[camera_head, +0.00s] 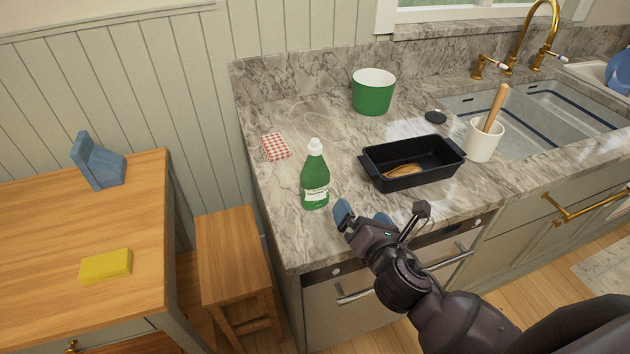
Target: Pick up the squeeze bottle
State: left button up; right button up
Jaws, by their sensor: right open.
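The squeeze bottle (315,180) is green with a white cap and a pale label. It stands upright on the marble counter, near its front left part. My right gripper (362,214) has blue fingertips and is open and empty. It is just to the right of the bottle and slightly nearer the counter's front edge, apart from it. My left gripper is not in view.
A black baking dish (365,165) with a brown item in it lies right of the bottle. A wooden table (60,220) with a yellow sponge (106,266) stands left.

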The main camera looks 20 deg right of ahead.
aim_at(320, 181)
jog(key=a+n+y, duration=0.1)
jog(key=n, duration=0.2)
jog(key=w+a+n+t+y, duration=0.1)
jog(key=n, duration=0.1)
jog(key=w+a+r+n+y, duration=0.1)
jog(key=n, duration=0.2)
jog(key=shift+a+n+y, duration=0.25)
jog(key=shift+n+y, duration=0.05)
jog(key=shift+y, duration=0.1)
jog(key=shift+w+a, duration=0.15)
jog(key=shift+w, duration=0.2)
jog(key=w, duration=0.4)
jog(key=shift+w+a, duration=0.15)
jog(key=shift+a, duration=0.25)
jog(key=shift+w+a+f+p, duration=0.1)
jog(key=shift+w+a+p, duration=0.1)
jog(key=shift+w, duration=1.2)
jog(key=shift+w+a+p, duration=0.15)
jog(key=shift+w, duration=1.2)
jog(key=c, duration=1.2)
